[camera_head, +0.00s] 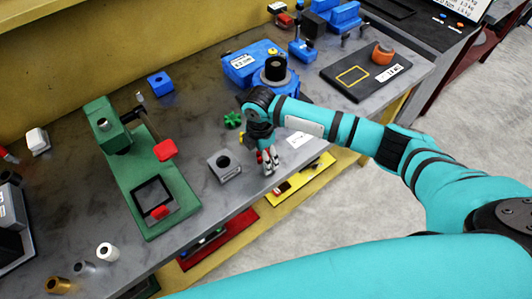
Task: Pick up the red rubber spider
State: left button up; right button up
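My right gripper (269,165) points down over the front part of the grey bench, right of a grey block with a round hole (225,166). Small red patches (262,156) show at its fingers; they look like the red rubber spider, mostly hidden by the fingers. I cannot tell whether the fingers are closed on it or only around it, nor whether it touches the bench. A green star-shaped spider (232,119) lies on the bench behind and left of the gripper. A small yellow piece (242,138) shows beside the wrist. My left gripper is not in view.
A green press (140,178) with a red knob stands left. A blue unit (250,62) and a black plate with an orange part (367,72) are behind. Small cylinders (107,252) stand front left. Yellow (303,180) and red trays lie below the bench's front edge.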

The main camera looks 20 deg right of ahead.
jog(key=shift+f, duration=0.4)
jog(key=shift+c, duration=0.4)
jog(key=c, duration=1)
jog(key=shift+r, duration=0.15)
